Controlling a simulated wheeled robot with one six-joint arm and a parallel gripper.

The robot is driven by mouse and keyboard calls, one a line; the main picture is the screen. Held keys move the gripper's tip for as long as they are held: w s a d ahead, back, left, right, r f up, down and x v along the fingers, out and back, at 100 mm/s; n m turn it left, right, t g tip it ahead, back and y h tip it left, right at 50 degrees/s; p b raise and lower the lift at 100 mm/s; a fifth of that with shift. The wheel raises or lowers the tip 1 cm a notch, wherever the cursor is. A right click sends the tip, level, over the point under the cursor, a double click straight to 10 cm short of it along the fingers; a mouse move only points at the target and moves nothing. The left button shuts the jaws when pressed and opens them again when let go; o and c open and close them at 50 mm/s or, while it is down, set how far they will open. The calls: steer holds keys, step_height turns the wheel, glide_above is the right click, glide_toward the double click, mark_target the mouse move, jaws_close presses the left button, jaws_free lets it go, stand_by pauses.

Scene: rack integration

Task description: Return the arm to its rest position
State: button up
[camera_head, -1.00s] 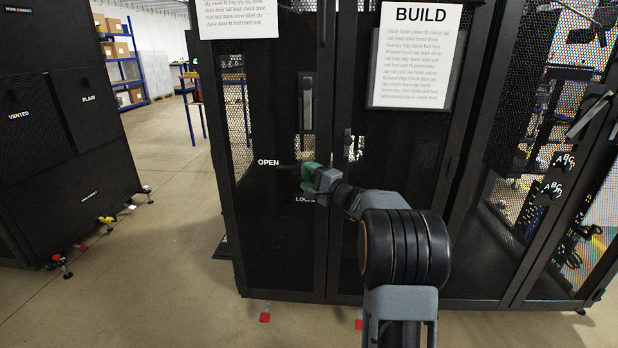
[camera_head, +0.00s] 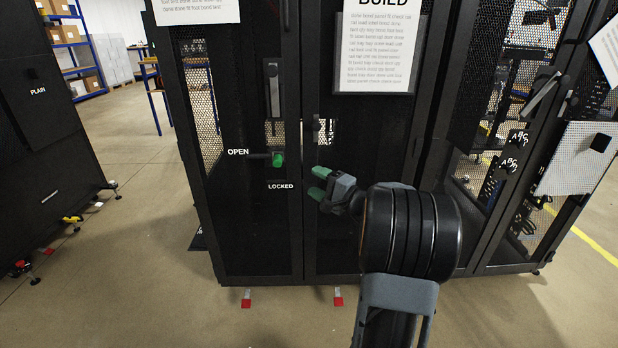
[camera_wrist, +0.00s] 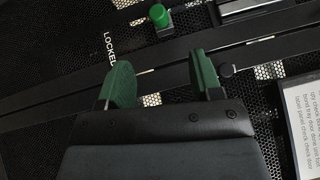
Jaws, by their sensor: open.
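My gripper (camera_head: 319,183), with green fingertips, is in front of the black rack's double doors, right of the green knob (camera_head: 278,159) and apart from it. The green knob is on the left door between the words OPEN and LOCKED, at the end of a dark lever pointing left toward OPEN. In the wrist view my gripper (camera_wrist: 163,82) is open with nothing between its fingers. The green knob (camera_wrist: 160,17) shows beyond the fingertips there. My arm comes up from the bottom of the head view and is bent in front of the right door.
The black rack (camera_head: 255,230) bears a BUILD sheet (camera_head: 382,50) on its right door. An open mesh rack section with a white perforated panel (camera_head: 578,160) stands to the right. A black cabinet marked PLAIN (camera_head: 40,130) stands at the left.

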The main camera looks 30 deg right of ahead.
steer(key=shift+s, duration=0.15)
stand_by(0.3)
steer(key=s+a+r+n+g+p, duration=0.3)
steer(key=a+r+g+p, duration=0.1)
steer(key=a+p, duration=0.25)
steer(key=s+a+r+n+g+y+p, duration=0.1)
steer(key=s+a+r+n+g+p, duration=0.2)
steer(key=a+p, duration=0.35)
steer(key=s+a+r+n+g+p, duration=0.2)
steer(key=s+a+r+g+p, duration=0.3)
steer(key=a, duration=0.3)
steer(key=s+r+n+g+h+p, duration=0.2)
steer(key=s+r+n+h+p, duration=0.4)
steer(key=r+p, duration=0.5)
steer(key=s+h+p, duration=0.2)
steer(key=p, duration=0.1)
steer(key=shift+s+d+r+n+h+p, duration=0.15)
steer(key=shift+s+n+h+p, duration=0.15)
steer(key=shift+s+p, duration=0.1)
